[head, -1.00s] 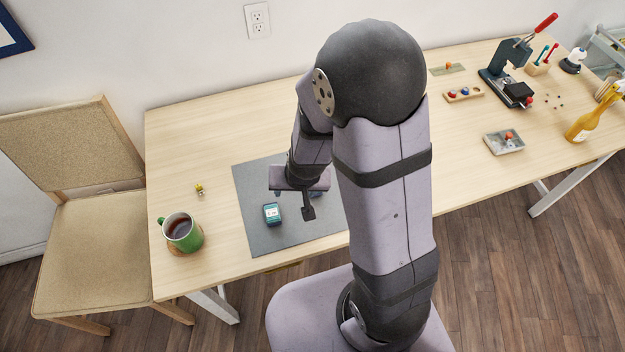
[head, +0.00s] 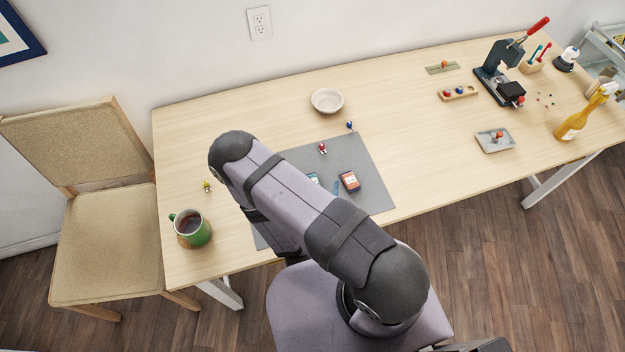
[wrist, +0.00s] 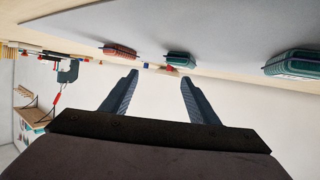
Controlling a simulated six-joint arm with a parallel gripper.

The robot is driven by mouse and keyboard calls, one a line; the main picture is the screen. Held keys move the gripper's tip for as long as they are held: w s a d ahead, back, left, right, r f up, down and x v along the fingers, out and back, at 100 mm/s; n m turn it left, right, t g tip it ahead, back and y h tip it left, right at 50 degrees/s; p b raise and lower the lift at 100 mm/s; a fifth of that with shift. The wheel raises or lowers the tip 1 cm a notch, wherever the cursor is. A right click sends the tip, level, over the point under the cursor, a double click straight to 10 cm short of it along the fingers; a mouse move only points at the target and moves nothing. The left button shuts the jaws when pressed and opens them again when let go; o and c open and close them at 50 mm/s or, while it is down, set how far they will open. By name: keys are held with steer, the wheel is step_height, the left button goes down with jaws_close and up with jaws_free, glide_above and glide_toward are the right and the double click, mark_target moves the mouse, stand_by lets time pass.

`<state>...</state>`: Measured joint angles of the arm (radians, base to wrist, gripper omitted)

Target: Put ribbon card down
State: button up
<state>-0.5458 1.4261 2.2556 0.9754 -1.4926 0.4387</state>
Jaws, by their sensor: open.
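My gripper (wrist: 158,80) is open in the wrist view, with nothing between its fingers. In the head view it is hidden behind my arm. Several small label-faced blocks lie on the grey mat (head: 375,190); I cannot tell for certain which is the ribbon card. A red one (head: 349,181) and a partly covered teal one (head: 313,179) show in the head view. The wrist view, which looks upside down, shows a red block (wrist: 120,52), a teal block (wrist: 180,60) and a nearer green block (wrist: 291,64), all apart from the fingers.
A green mug (head: 203,234) stands at the table's left front. A pale bowl (head: 327,100) stands behind the mat. Small red (head: 322,148) and blue (head: 350,126) pieces are near the mat's back. A press (head: 500,75) and yellow bottle (head: 585,115) stand right.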

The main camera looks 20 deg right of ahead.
steer(key=shift+s+a+f+n+t+y, duration=0.45)
steer(key=shift+s+n+t+y, duration=0.2)
steer(key=shift+s, duration=0.25)
steer(key=shift+s+a+f+n+t+y, duration=0.3)
steer(key=shift+s+a+n+t+y, duration=0.25)
steer(key=shift+s+t+y, duration=0.3)
steer(key=shift+s+a+f+n+t+y, duration=0.4)
steer(key=shift+s+n+t+y, duration=0.2)
steer(key=shift+s, duration=0.35)
steer(key=shift+w+p, duration=0.2)
steer(key=shift+p, duration=0.15)
steer(key=shift+x, duration=0.9)
steer(key=shift+w+d+p, duration=0.1)
steer(key=shift+w+p, duration=0.05)
steer(key=shift+p, duration=0.2)
steer(key=shift+w+d+p, duration=0.15)
steer(key=shift+w+p, duration=0.25)
steer(key=shift+w, duration=0.15)
steer(key=x, duration=0.1)
steer(key=b+x, duration=0.1)
steer(key=shift+w+f, duration=0.3)
steer(key=shift+f, duration=0.05)
steer(key=shift+w+b, duration=0.5)
steer(key=shift+w, duration=0.05)
steer(key=shift+r, duration=0.1)
